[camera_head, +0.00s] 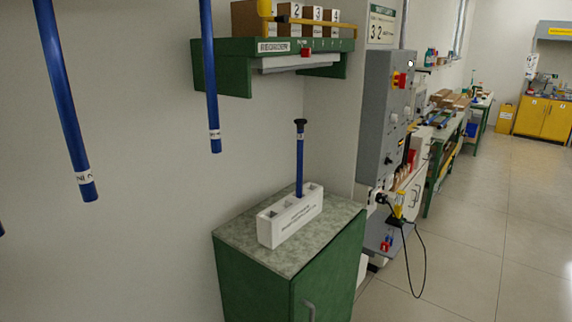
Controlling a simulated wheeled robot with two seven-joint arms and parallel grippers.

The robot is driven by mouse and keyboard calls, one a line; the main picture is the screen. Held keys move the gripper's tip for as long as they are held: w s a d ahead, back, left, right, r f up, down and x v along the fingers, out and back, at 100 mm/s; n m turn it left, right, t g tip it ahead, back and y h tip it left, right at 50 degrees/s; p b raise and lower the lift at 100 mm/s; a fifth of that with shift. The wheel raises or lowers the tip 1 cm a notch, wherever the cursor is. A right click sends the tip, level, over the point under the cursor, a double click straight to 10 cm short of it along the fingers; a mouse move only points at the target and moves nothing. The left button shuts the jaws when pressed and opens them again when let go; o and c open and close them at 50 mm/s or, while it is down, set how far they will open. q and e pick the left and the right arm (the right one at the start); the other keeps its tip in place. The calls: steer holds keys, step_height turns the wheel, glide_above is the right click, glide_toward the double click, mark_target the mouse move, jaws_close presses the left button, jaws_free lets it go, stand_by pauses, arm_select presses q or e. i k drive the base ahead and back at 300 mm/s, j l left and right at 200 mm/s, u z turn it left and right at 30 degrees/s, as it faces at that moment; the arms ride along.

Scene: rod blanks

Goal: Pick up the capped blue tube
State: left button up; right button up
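The capped blue tube (300,163) stands upright in a white block holder (277,225) with several square openings. Its black cap (300,122) is wider than the tube and sits at the top. A pale label band is just below the cap. The tube's lower end is hidden inside the holder, towards its far end. The holder rests on the grey speckled top of a green cabinet (233,282). Neither of my grippers is in view.
Blue tubes with white label bands hang down at the left (62,95) and nearer the middle (209,75), nearer than the cabinet. A green shelf (222,68) with numbered boxes is above and behind. A grey control panel (378,125) stands right. Floor at right is open.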

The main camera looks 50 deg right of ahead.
mark_target(300, 123)
steer(key=z, duration=1.65)
